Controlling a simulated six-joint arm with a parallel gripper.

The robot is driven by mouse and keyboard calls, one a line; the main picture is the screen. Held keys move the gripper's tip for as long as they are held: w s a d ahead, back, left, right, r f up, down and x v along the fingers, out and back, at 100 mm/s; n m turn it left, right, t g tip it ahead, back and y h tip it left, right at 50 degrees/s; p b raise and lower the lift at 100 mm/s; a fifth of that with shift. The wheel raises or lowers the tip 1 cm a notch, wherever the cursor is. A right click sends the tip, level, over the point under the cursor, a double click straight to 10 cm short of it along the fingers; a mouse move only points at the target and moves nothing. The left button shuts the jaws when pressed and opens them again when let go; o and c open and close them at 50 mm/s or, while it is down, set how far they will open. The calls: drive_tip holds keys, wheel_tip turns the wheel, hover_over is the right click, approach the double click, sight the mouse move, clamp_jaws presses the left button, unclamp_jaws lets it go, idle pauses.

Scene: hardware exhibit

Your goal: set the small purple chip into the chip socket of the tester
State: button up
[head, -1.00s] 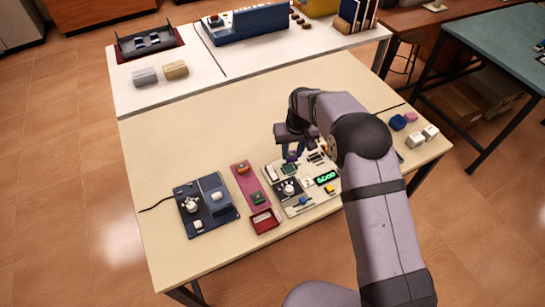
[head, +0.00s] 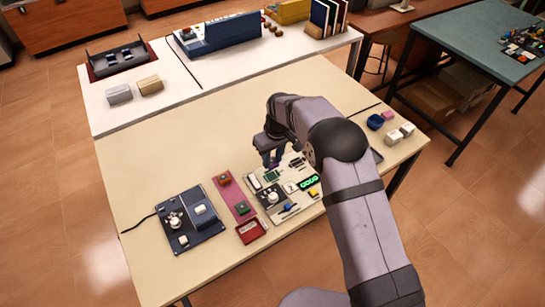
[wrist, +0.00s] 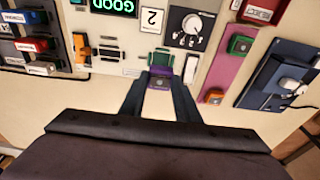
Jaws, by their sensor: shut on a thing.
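My gripper (wrist: 160,94) is shut on the small purple chip (wrist: 161,74), which sits between the fingertips in the wrist view. In the head view my gripper (head: 270,163) is over the back edge of the tester (head: 296,206), a pale board with a green lit display. A small green part (wrist: 160,57), apparently the chip socket, lies just beyond the chip in the wrist view. It also shows in the head view (head: 272,176). The chip appears close to it, but I cannot tell whether they touch. The chip is mostly hidden by the fingers in the head view.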

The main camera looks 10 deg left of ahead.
drive_tip(key=shift+f+b, duration=1.45)
drive_tip(key=shift+f, duration=1.1)
drive_tip(key=shift+f+b, duration=0.55)
drive_tip(key=shift+f, duration=0.1)
idle(0.6)
drive_tip(key=o, duration=1)
drive_tip(key=shift+c, duration=0.2)
drive_tip(key=shift+o, duration=0.7)
drive_tip(key=shift+o, duration=1.2)
drive_tip(key=shift+r, duration=0.1)
drive_tip(key=shift+r+p, duration=2.35)
drive_tip(key=shift+r, duration=1.35)
